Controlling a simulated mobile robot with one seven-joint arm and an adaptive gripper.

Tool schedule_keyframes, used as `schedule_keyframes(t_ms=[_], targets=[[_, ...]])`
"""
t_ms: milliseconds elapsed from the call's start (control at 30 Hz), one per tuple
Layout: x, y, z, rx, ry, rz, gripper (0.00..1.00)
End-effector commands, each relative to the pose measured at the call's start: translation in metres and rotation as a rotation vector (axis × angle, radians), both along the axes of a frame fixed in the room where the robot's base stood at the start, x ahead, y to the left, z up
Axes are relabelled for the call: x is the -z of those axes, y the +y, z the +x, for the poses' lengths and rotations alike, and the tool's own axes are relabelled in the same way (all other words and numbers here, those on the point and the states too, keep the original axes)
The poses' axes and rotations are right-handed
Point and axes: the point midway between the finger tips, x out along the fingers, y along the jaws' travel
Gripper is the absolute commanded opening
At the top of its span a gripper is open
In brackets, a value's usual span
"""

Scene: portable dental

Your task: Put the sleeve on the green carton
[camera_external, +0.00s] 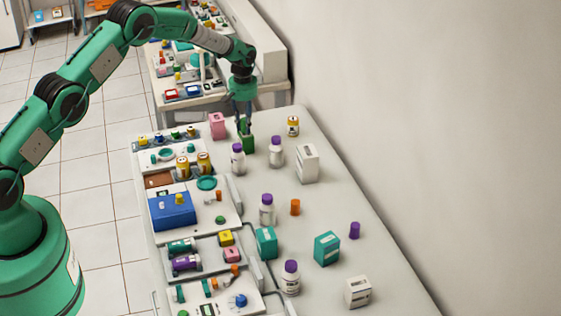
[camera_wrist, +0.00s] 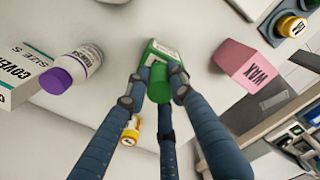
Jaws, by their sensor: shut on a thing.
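My gripper (camera_wrist: 160,80) points down at the far end of the table, with its fingers closed around a green cylinder (camera_wrist: 160,90), which looks like the sleeve. The green carton (camera_wrist: 160,50), with a white label, shows just beyond the cylinder in the wrist view and is partly hidden by it. In the external view the green carton (camera_external: 248,143) stands upright on the table directly below my gripper (camera_external: 243,122). I cannot tell whether the sleeve touches the carton's top or is slightly above it.
A pink carton (camera_external: 217,125) stands close on the left. Trays (camera_external: 222,232) line the table's left side.

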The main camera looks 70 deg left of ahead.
Motion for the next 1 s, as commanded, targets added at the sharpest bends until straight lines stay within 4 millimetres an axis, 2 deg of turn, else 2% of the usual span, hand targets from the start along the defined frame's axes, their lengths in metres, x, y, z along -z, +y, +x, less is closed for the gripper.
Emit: schedule_keyframes(t_ms=[533, 567, 633, 1000], targets=[[0.0099, 0.0002, 0.0003, 0.0, -0.001, 0.001, 0.15], [0.0096, 0.0002, 0.0003, 0.0, -0.001, 0.001, 0.27], [0.0091, 0.0002, 0.0003, 0.0, -0.001, 0.001, 0.41], [0.0076, 0.0003, 0.0004, 0.0, -0.001, 0.001, 0.42]])
